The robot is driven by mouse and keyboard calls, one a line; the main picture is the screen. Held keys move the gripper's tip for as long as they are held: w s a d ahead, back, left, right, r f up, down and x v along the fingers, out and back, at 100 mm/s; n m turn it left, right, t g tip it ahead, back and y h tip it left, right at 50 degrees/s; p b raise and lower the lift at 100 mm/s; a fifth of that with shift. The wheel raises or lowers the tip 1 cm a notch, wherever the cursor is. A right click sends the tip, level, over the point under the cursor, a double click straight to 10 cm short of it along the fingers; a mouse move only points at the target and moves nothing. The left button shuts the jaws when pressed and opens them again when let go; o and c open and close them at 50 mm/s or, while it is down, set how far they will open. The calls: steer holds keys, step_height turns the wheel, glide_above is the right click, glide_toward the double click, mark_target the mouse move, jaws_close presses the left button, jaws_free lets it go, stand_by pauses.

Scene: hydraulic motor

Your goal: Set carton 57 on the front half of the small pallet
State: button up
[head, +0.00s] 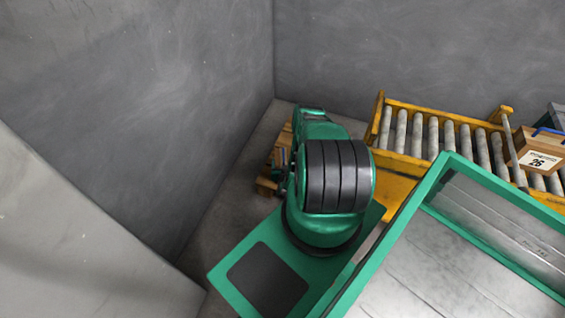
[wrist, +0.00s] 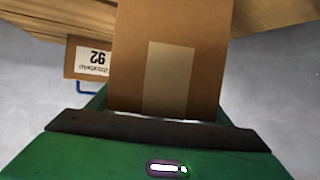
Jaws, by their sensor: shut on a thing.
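My gripper (wrist: 155,122) is shut on a brown carton (wrist: 205,55) with a strip of paler tape, in the wrist view. No number shows on the carton's visible face, so I cannot read whether it is 57. In the head view my green arm hides the gripper and the held carton. A wooden piece, apparently part of the small pallet (head: 268,187), shows on the floor behind my arm, mostly hidden. In the wrist view a wooden surface (wrist: 270,15) lies beyond the held carton; I cannot tell whether they touch.
A yellow roller conveyor (head: 385,165) stands at the right. Carton 26 (head: 538,145) is on it, with a blue strip on top; its label, upside down, seems to show in the wrist view (wrist: 88,60). Grey walls (head: 130,100) close in the left and back.

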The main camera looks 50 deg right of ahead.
steer(key=shift+w+d+r, duration=0.1)
steer(key=o, duration=2.1)
